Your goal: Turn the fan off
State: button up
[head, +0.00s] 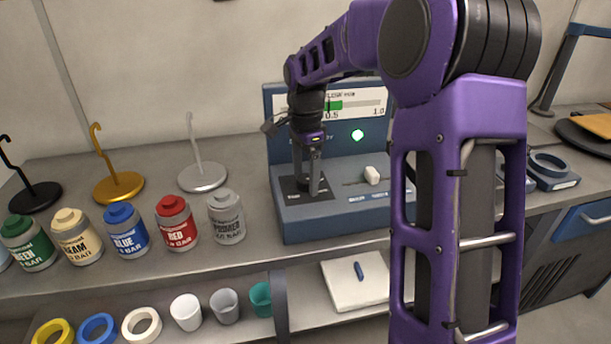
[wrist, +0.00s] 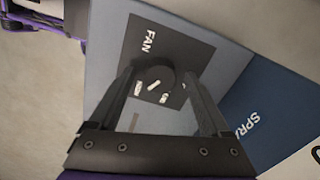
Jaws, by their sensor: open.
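The spray booth control box (head: 340,215) is blue-grey and stands on the bench. Its fan knob (wrist: 153,78) is a dark round dial with a white pointer mark, on a black plate (wrist: 180,50) lettered FAN in the wrist view. Small white labels sit near the knob, too small to read surely. My gripper (head: 308,190) points down over the black plate at the box's left side. In the wrist view my gripper (wrist: 160,76) is open, its fingers on either side of the knob; I cannot tell whether they touch it. In the head view the fingers largely hide the knob.
A white slider handle (head: 372,175) sits right of the plate. A green light (head: 357,135) and a gauge with a green bar (head: 335,105) are on the back panel. Several jars, including a grey one (head: 226,217), stand left of the box.

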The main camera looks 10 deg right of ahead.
grip_shut()
dwell(0.3)
